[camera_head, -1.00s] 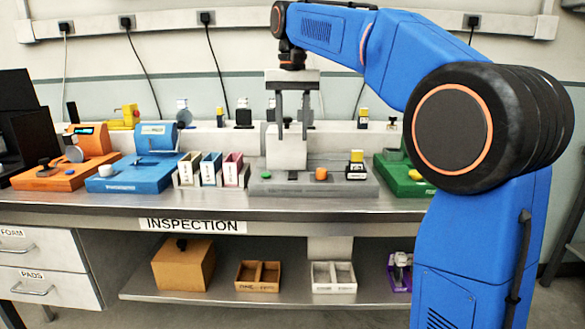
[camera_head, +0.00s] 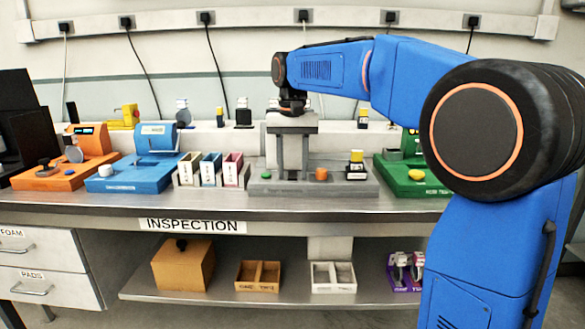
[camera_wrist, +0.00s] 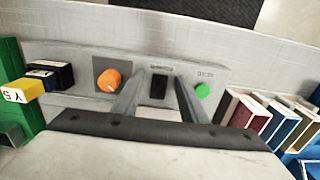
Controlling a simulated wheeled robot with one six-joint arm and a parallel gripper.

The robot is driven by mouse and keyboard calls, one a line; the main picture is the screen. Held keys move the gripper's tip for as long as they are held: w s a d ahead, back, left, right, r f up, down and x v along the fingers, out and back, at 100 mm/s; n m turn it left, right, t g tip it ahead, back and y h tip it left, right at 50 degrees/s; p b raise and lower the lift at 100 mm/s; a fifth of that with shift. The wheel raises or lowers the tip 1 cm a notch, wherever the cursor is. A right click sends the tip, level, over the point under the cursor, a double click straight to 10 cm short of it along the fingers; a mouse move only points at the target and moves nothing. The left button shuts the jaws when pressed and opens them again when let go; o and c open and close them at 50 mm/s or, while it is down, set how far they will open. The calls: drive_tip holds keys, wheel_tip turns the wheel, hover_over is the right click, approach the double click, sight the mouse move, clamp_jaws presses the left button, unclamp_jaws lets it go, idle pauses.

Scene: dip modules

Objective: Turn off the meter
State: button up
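The grey station (camera_head: 340,188), which I take to be the meter though I cannot read its label, sits mid-bench. It has an orange knob (camera_head: 321,174) and a green button (camera_head: 266,174). The wrist view also shows the orange knob (camera_wrist: 108,80), the green button (camera_wrist: 202,90) and a black slot (camera_wrist: 159,88) between them. My gripper (camera_head: 292,172) points down over the station, between knob and button. Its fingers are apart with nothing held; in the wrist view the fingertips (camera_wrist: 164,84) flank the slot. Whether they touch the panel is unclear.
A yellow-topped black module (camera_head: 356,166) stands on the station's right side. Three small bins (camera_head: 210,170) stand at its left. Blue (camera_head: 135,180) and orange (camera_head: 65,178) stations lie further left, a green one (camera_head: 408,185) right. A shelf below holds boxes.

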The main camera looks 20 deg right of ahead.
drive_tip(key=shift+c, duration=0.3)
clamp_jaws()
drive_tip(key=shift+w+d+r+g+y, duration=0.1)
drive_tip(key=shift+w+g+y, duration=0.15)
drive_tip(key=shift+g, duration=0.45)
drive_tip(key=shift+w+d+r+g+y, duration=0.1)
drive_tip(key=shift+w+g+y, duration=0.15)
drive_tip(key=shift+g, duration=0.45)
drive_tip(key=shift+o, duration=0.3)
unclamp_jaws()
